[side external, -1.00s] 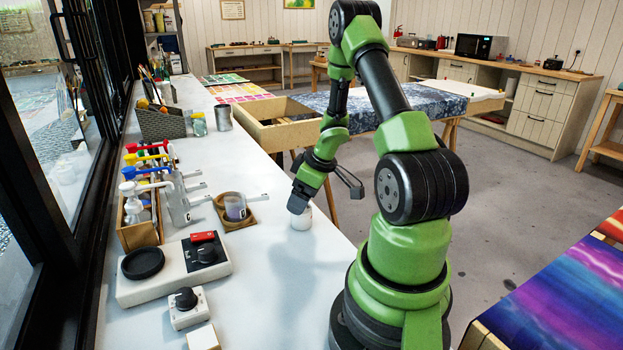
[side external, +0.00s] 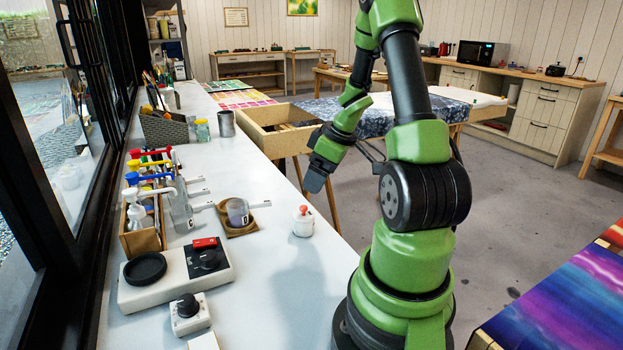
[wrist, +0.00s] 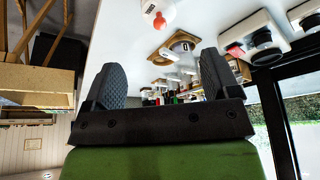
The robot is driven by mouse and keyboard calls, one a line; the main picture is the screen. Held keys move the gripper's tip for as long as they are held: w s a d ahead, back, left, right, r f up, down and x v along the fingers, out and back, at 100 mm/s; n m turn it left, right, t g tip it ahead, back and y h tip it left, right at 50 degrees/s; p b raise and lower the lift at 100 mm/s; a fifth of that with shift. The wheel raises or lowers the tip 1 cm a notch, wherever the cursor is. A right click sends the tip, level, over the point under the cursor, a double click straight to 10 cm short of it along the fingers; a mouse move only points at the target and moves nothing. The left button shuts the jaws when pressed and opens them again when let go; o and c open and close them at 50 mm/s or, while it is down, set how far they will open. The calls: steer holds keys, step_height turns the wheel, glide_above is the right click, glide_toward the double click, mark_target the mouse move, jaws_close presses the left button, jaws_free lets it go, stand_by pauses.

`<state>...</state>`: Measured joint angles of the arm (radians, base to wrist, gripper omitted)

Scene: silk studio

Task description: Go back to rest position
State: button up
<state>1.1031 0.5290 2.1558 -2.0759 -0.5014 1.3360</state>
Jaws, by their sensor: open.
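My gripper (side external: 345,170) is up in the air over the right edge of the white bench (side external: 270,285), beside the wooden frame. It is empty. In the wrist view, the two dark ribbed fingers of my gripper (wrist: 160,85) stand wide apart with nothing between them. A small white jar with a red knob (side external: 303,222) stands upright on the bench, below and left of my gripper and apart from it. The jar also shows at the top of the wrist view (wrist: 158,14).
A cup (side external: 238,211) sits on a brown holder. A wooden rack (side external: 142,238) of coloured pump bottles, a hot plate unit (side external: 175,276) and a dial box (side external: 190,312) stand further left. An open wooden frame (side external: 280,140) is behind my gripper. The bench's near right part is clear.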

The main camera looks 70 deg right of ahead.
steer(key=w+a+r+m+t+h, duration=0.1)
steer(key=w+a+r+h, duration=0.15)
steer(key=r, duration=0.45)
steer(key=w+a+r+m+t+h, duration=0.1)
steer(key=w+r+t+h, duration=0.1)
steer(key=w+r+h, duration=0.35)
steer(key=s+a+r+y, duration=0.1)
steer(key=s+a+y, duration=0.2)
steer(key=a, duration=0.4)
steer(key=s+a+r+m+y, duration=0.1)
steer(key=s+a+r+y, duration=0.1)
steer(key=a, duration=0.5)
steer(key=s+a+r+m+y, duration=0.1)
steer(key=s+a+r+y, duration=0.1)
steer(key=s+a+y, duration=0.2)
steer(key=s+a, duration=0.2)
steer(key=a, duration=0.1)
steer(key=shift+a, duration=0.15)
